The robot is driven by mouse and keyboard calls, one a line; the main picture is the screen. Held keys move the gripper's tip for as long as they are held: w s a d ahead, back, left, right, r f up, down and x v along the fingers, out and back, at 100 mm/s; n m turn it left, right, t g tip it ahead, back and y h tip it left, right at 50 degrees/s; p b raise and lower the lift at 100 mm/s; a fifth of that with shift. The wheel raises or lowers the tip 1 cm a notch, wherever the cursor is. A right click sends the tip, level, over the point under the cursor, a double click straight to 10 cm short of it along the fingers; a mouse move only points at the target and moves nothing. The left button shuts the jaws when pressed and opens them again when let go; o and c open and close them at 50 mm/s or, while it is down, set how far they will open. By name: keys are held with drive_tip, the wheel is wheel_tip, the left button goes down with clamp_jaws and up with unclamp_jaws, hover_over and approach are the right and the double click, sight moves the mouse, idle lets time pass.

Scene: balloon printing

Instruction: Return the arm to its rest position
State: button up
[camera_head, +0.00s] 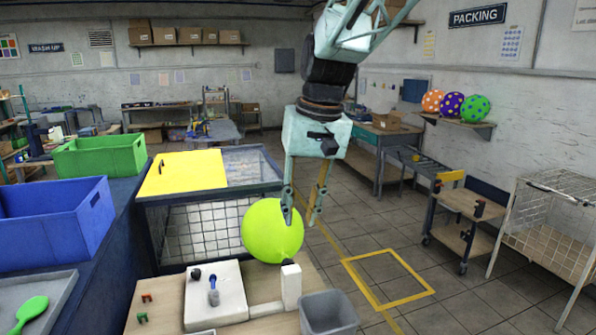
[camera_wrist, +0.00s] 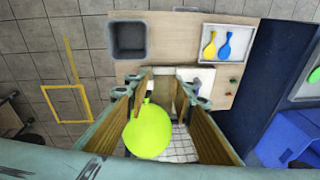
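My gripper (camera_head: 302,215) hangs pointing down over the front of the bench. Its two fingers are spread apart, and nothing is visibly clamped between them. An inflated lime-green balloon (camera_head: 272,230) is just left of and partly behind the near fingertip, above a white post (camera_head: 291,285). In the wrist view the balloon (camera_wrist: 148,132) shows below and between the fingers, its narrow neck pointing to the bench. I cannot tell whether a finger touches it. My arm reaches down from the top of the head view.
A wire cage with a yellow lid (camera_head: 185,172) stands behind the balloon. A grey bin (camera_head: 328,312) is at the bench's front edge. Blue (camera_head: 55,222) and green (camera_head: 100,157) crates stand left. Three dotted balloons (camera_head: 455,105) sit on a right wall shelf. The floor to the right has free room.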

drive_tip(key=s+d+r+m+t+b, duration=0.1)
drive_tip(key=s+d+r, duration=0.1)
drive_tip(key=s+d, duration=0.55)
drive_tip(key=s+d+r, duration=0.2)
drive_tip(key=s+d, duration=0.3)
drive_tip(key=s, duration=0.5)
drive_tip(key=s+d+f, duration=0.2)
drive_tip(key=s+d, duration=0.2)
drive_tip(key=s, duration=0.6)
drive_tip(key=s+d+f+m+t+h+b, duration=0.1)
drive_tip(key=s+d+f, duration=0.2)
drive_tip(key=s, duration=0.7)
drive_tip(key=shift+d+f+t+h, duration=0.15)
drive_tip(key=shift+d+t+h, duration=0.15)
drive_tip(key=shift+d, duration=0.2)
